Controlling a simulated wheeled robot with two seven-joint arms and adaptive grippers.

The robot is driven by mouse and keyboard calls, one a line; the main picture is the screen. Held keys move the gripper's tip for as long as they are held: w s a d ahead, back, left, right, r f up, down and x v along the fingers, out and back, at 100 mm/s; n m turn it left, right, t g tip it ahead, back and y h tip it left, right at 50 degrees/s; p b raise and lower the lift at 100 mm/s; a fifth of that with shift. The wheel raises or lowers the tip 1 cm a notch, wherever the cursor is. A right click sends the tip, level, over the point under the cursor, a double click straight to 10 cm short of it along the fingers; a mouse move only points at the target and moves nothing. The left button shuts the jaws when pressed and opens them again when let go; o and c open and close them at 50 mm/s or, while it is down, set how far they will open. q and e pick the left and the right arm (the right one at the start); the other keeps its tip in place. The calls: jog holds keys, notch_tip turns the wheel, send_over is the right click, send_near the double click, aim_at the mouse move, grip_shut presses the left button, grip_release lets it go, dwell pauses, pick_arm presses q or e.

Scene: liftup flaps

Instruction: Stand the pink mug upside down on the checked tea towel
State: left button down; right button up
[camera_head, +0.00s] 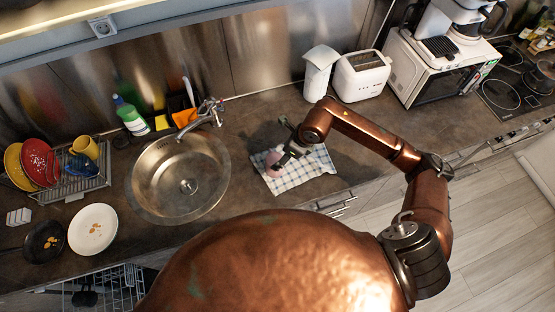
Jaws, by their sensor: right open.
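The checked tea towel (311,170) lies on the counter to the right of the sink. The pink mug (271,161) is small in view at the towel's left part, partly hidden by my right gripper (283,158). The mug seems to rest on the towel; I cannot make out which way its mouth faces. My right gripper is open, right beside the mug; whether its fingers touch it is too small to tell. My left gripper is out of view.
The round sink (183,186) with its tap (207,110) lies left of the towel. A white canister (319,72), a toaster (362,76) and a microwave (432,75) stand behind and right. A dish rack (88,183) and a white plate (93,229) are at left.

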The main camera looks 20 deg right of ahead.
jog(key=shift+v, duration=1.35)
